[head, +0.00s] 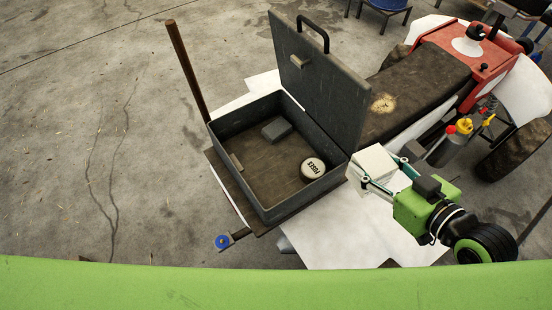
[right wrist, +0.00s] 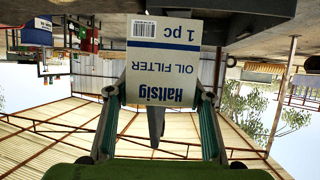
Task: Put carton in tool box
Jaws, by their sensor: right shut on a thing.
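The carton (head: 373,166) is a small white box, held in my right gripper (head: 382,184) just right of the tool box. In the right wrist view the carton (right wrist: 167,62) shows an "OIL FILTER" label, upside down, between the two fingers of the gripper (right wrist: 160,100). The tool box (head: 235,129) is dark grey, with its lid (head: 325,75) standing open. Inside it lie a round white tin (head: 313,168) and a small grey block (head: 277,130). The carton is beside the box's right corner, outside it. My left gripper is not in view.
A red tractor (head: 470,45) stands at the back right, its dark hood near the lid. A rusty post (head: 187,70) rises at the box's left corner. A blue-capped rod end (head: 222,241) sticks out at the front. Open concrete floor lies to the left.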

